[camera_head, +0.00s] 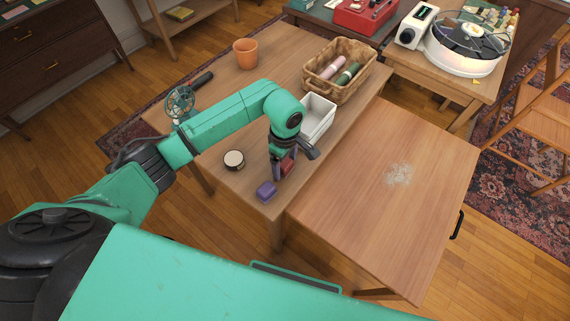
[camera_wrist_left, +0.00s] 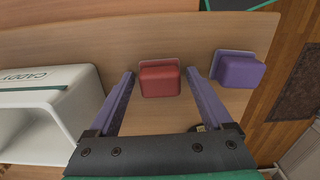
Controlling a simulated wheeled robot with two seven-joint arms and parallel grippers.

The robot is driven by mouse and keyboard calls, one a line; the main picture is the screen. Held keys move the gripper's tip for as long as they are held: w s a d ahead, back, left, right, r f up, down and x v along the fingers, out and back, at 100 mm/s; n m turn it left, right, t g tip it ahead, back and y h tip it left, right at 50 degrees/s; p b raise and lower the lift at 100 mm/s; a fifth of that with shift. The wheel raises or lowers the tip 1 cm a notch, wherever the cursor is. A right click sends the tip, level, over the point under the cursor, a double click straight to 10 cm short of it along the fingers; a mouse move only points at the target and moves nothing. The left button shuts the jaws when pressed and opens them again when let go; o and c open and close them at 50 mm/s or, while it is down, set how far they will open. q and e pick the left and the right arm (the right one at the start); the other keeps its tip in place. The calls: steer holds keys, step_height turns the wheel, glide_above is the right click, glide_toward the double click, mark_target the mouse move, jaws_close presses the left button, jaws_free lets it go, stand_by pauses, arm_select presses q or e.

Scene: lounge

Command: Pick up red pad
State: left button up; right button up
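The red pad (camera_wrist_left: 160,79) lies on the wooden table, between the fingers of my left gripper (camera_wrist_left: 158,80) in the left wrist view. A gap shows on both sides of it, so the gripper is open around or just above it. In the head view the red pad (camera_head: 287,166) is partly hidden behind my left gripper (camera_head: 281,172). A purple pad (camera_head: 266,191) lies beside it toward the table's near corner; it also shows in the left wrist view (camera_wrist_left: 239,70). My right gripper is not in view.
A white caddy (camera_head: 317,118) stands close behind the gripper. A round tin (camera_head: 234,160), an orange pot (camera_head: 245,53), a small fan (camera_head: 180,102) and a wicker basket (camera_head: 340,70) with rolls share the table. A second wooden table (camera_head: 400,220) adjoins it on the right, mostly clear.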

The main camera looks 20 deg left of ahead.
mark_target(285, 162)
arm_select(q)
steer(key=c, duration=1)
steer(key=shift+r, duration=0.1)
step_height(285, 162, up, 20)
steer(key=shift+b, duration=0.5)
